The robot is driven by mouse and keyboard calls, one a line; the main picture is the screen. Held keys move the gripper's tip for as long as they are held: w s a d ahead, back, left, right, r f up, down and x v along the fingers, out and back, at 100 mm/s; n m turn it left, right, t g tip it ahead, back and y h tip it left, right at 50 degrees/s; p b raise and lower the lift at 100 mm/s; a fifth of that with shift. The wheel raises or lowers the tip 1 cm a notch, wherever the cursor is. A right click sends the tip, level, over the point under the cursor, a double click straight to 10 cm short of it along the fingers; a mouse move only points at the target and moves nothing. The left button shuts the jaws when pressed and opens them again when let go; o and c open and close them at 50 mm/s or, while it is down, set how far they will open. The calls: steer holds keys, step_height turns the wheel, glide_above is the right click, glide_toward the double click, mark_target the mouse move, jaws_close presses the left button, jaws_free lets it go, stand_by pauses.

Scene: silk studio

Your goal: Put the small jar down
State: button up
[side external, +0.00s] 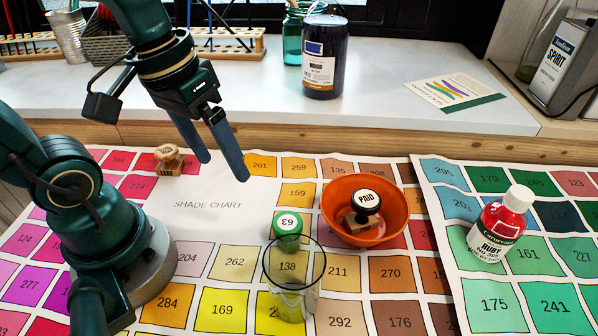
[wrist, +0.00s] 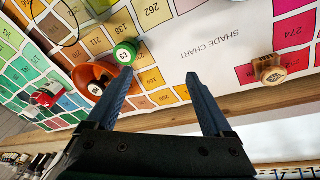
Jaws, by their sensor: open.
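A small jar with a green lid and a white number label (side external: 287,224) stands on the shade chart (side external: 215,222), just behind a clear glass (side external: 291,285) whose rim overlaps its lower part. In the wrist view the jar (wrist: 125,52) shows close to the left fingertip in the picture. My gripper (side external: 222,168) is open, with nothing between its blue fingers. It is above the chart, up and to the left of the jar in the side view, and apart from it. In the wrist view the space between the fingertips (wrist: 158,73) shows bare chart.
An orange bowl (side external: 335,203) holding a PAID stamp (side external: 364,200) is right of the jar. A wooden stamp (side external: 168,160) is at back left. The chart's white title area is clear. A raised ledge (side external: 400,121) runs behind.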

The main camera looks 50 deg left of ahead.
steer(key=r+m+t, duration=0.1)
steer(key=m+t+y, duration=0.1)
steer(key=t, duration=0.1)
steer(key=shift+s+a+r, duration=0.2)
steer(key=shift+s+r, duration=0.15)
steer(key=shift+s, duration=0.05)
steer(key=shift+o, duration=0.5)
steer(key=shift+r+m, duration=0.1)
steer(key=shift+m, duration=0.2)
